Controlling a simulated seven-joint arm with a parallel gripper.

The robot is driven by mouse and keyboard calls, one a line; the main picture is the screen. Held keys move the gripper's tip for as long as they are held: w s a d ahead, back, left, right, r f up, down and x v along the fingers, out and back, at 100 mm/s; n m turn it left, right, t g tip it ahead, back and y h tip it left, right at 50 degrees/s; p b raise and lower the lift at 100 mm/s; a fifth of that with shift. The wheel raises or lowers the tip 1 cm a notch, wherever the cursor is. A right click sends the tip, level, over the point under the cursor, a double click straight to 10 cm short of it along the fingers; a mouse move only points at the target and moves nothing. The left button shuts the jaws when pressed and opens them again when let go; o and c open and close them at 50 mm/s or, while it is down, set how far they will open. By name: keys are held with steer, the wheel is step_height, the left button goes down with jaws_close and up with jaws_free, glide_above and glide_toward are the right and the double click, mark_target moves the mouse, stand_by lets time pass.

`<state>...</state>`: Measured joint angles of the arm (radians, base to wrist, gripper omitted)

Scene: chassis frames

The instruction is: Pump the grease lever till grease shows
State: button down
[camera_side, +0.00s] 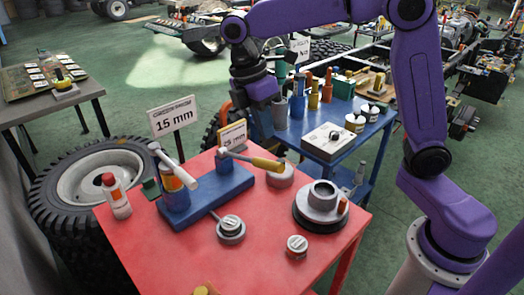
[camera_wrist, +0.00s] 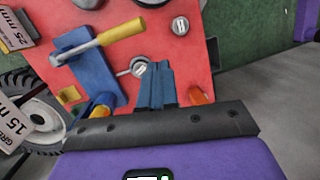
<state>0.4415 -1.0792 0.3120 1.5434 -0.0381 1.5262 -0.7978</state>
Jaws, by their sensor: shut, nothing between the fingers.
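On the red table, a blue pump base (camera_side: 212,197) carries an orange-and-blue cylinder (camera_side: 175,188) at its left end and a short post at its right. A pale bar (camera_side: 177,168) slants across the cylinder. A lever with a yellow handle (camera_side: 254,161) reaches right from the post; it also shows in the wrist view (camera_wrist: 120,32). My gripper (camera_side: 260,128) hangs behind the lever in the side view, apart from it. In the wrist view its blue-grey fingers (camera_wrist: 155,66) are shut together and empty. I cannot make out any grease.
A grey flanged hub (camera_side: 318,202) and small round gauges (camera_side: 231,228) (camera_side: 297,245) sit on the red table (camera_side: 165,255). A red-capped bottle (camera_side: 116,197) stands at its left. Signs (camera_side: 173,116) stand behind. A blue cart (camera_side: 318,147) with tools stands beyond.

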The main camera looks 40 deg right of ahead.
steer(key=n+g, duration=0.2)
glide_above(266, 161)
steer(key=w+a, duration=0.3)
steer(key=w, duration=0.2)
steer(key=shift+w+a+r, duration=0.1)
steer(key=shift+w+r, duration=0.1)
steer(key=shift+r, duration=0.15)
steer(key=shift+f, duration=0.1)
steer(key=x, duration=1.3)
steer(key=shift+d+f, duration=0.25)
steer(key=shift+f, duration=0.15)
steer(key=shift+s+f, duration=0.1)
